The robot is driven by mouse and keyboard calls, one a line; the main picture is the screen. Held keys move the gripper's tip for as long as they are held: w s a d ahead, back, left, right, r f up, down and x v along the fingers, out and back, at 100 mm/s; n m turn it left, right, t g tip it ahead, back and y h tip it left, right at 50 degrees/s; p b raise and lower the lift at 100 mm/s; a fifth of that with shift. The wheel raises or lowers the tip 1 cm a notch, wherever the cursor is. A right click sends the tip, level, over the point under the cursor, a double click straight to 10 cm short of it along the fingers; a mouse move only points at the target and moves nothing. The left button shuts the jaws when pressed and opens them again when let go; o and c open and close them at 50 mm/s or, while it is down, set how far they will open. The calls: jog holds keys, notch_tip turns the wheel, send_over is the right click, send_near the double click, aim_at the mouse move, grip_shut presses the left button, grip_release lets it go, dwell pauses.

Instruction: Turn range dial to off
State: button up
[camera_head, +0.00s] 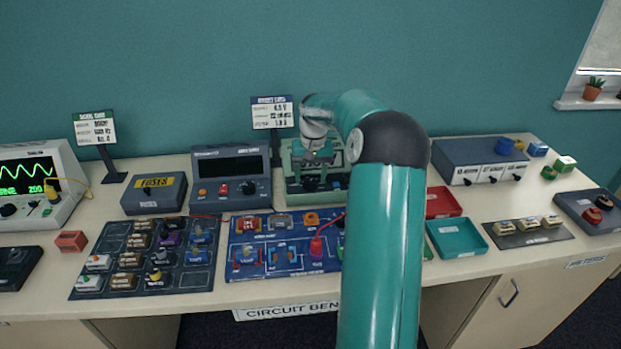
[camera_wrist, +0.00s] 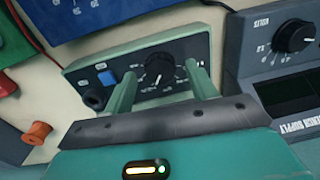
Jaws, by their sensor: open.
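The range dial (camera_wrist: 159,68) is a round black knob with a pale pointer mark, on the front panel of a grey-green meter (camera_wrist: 190,47). Small white markings ring it, too blurred to read. In the wrist view my gripper (camera_wrist: 160,77) is open, with one pale green finger on each side of the dial. I cannot tell whether the fingers touch it. In the head view the meter (camera_head: 287,160) stands at the back of the bench, and my gripper (camera_head: 318,155) is over it, hiding part of it.
A blue button (camera_wrist: 102,78) and a black socket (camera_wrist: 95,98) sit beside the dial. The grey bench supply (camera_head: 231,165) stands close to the meter's left in the head view. A blue circuit board (camera_head: 268,262) lies in front. Red and teal trays (camera_head: 457,252) are to the right.

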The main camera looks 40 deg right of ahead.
jog(key=shift+f, duration=0.7)
jog(key=c, duration=1)
jog(key=shift+r+n, duration=0.1)
jog(key=shift+n, duration=0.4)
jog(key=n, duration=0.6)
jog(key=shift+w+d, duration=0.1)
